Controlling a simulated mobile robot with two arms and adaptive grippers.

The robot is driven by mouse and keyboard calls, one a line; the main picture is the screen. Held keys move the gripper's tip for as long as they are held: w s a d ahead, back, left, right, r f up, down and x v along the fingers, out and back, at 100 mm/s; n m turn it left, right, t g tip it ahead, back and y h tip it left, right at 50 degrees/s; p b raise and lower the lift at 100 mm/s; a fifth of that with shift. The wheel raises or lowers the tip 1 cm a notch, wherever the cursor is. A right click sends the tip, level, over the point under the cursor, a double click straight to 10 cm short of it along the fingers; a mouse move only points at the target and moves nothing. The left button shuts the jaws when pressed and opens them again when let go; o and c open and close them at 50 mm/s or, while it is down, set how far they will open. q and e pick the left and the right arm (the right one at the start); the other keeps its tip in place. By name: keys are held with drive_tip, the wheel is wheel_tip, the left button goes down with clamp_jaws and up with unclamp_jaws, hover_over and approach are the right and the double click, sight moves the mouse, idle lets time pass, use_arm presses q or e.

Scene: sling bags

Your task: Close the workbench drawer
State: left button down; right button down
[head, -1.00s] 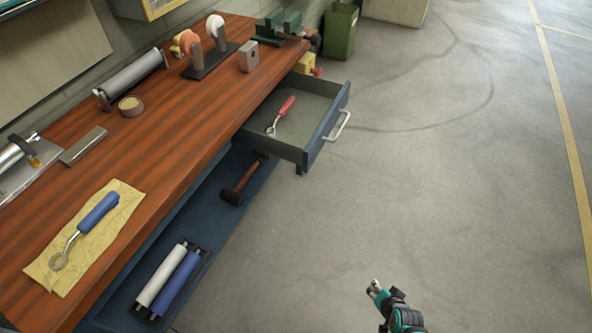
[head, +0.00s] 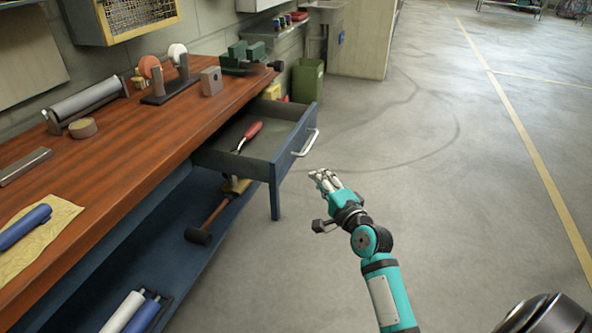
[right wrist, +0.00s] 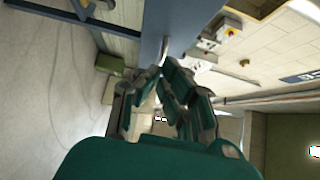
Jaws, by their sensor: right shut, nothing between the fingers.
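The workbench drawer (head: 262,160) is blue-grey and stands pulled out from under the wooden bench top (head: 120,147). A red-handled tool (head: 249,134) lies inside it. The drawer's pale metal handle (head: 304,144) is on its front face, on the right side in the head view. My right gripper (head: 323,178) is shut and empty, a little in front of and below the handle, apparently apart from it. In the right wrist view my fingers (right wrist: 165,105) point towards the blue drawer front (right wrist: 180,28) and the handle (right wrist: 164,50). My left gripper is not in view.
A hammer (head: 208,221) and rollers (head: 130,313) lie on the shelf below the bench top. A green vise (head: 245,56) and grinding wheels (head: 165,66) stand on the bench. A green bin (head: 307,81) stands beyond the drawer. The floor to the right is clear.

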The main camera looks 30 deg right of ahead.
sight(290, 158)
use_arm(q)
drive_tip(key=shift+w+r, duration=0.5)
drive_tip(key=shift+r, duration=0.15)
use_arm(e)
drive_tip(key=shift+w+a, duration=0.4)
drive_tip(key=shift+w, duration=0.75)
drive_tip(key=shift+w+a, duration=0.35)
drive_tip(key=shift+w, duration=0.8)
drive_tip(key=shift+w+a, duration=0.4)
drive_tip(key=shift+w, duration=0.75)
drive_tip(key=shift+a, duration=0.1)
